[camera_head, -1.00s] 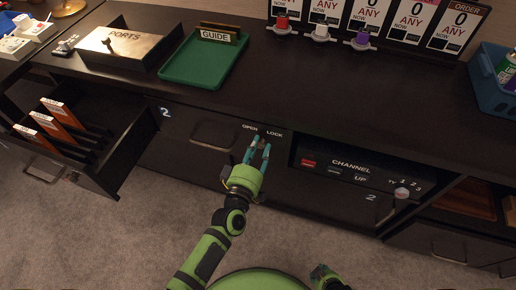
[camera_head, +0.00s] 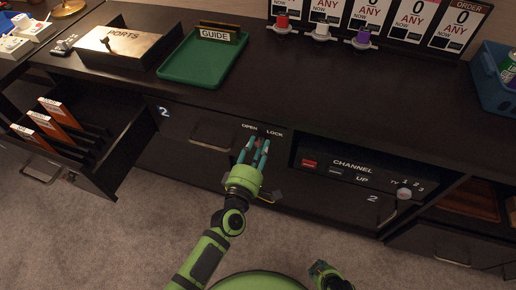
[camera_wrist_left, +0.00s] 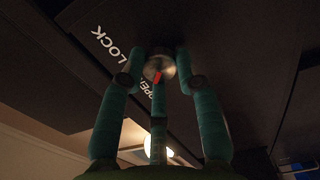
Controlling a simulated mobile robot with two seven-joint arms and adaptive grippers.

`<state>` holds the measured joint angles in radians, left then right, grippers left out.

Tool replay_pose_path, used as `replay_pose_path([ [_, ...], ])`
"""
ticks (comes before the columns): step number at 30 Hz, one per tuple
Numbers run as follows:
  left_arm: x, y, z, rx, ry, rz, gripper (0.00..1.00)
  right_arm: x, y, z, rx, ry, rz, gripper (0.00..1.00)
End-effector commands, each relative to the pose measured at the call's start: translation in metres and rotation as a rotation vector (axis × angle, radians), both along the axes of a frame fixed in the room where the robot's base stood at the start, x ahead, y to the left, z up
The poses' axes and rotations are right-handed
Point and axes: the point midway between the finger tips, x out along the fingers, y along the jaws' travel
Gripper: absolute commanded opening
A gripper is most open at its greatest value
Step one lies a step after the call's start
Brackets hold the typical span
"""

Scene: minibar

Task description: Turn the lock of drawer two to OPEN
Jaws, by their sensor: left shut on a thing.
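Drawer two (camera_head: 180,140) is a closed dark front with a white 2 at its upper left and a bar handle. The words OPEN and LOCK are printed near its upper right. My left gripper (camera_head: 258,143) reaches up to the front just below these words. In the left wrist view its three fingers are shut around the round metal lock knob (camera_wrist_left: 161,66). The knob's red mark points roughly toward the word OPEN, which a finger partly hides. My right gripper (camera_head: 319,268) is low at the bottom edge, away from the drawer, its fingers unclear.
An open drawer (camera_head: 100,165) with orange-spined dividers juts out at the left. A channel panel (camera_head: 352,172) with a small knob is right of the lock. On the counter are a green tray (camera_head: 190,72), a PORTS box (camera_head: 125,48) and a blue bin (camera_head: 490,85).

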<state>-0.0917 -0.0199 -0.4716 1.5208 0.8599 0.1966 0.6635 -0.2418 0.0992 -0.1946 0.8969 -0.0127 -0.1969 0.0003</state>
Motion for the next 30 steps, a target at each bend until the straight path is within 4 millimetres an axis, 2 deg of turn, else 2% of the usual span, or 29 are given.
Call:
replay_pose_path([
  [1, 0.005, 0.006, 0.006, -0.011, -0.014, 0.017, 0.00, 0.000, 0.000, 0.000, 0.000, 0.000, -0.001, 0.40],
  [14, 0.005, 0.006, 0.006, -0.017, -0.011, 0.017, 0.00, 0.006, 0.000, 0.003, 0.001, -0.011, -0.001, 0.40],
  [15, 0.005, 0.006, 0.006, -0.017, -0.011, 0.017, 0.45, 0.006, 0.000, 0.003, 0.001, -0.011, -0.001, 0.40],
  [16, 0.005, 0.006, 0.006, -0.017, -0.011, 0.017, 0.57, 0.006, 0.000, 0.003, 0.001, -0.011, -0.001, 0.40],
  [26, 0.001, 0.003, 0.002, -0.014, -0.002, 0.009, 0.57, 0.007, -0.001, 0.002, -0.002, -0.012, 0.003, 0.40],
  [30, -0.009, 0.006, 0.000, -0.012, 0.001, 0.008, 0.57, 0.006, -0.001, 0.002, -0.002, -0.012, 0.003, 0.40],
])
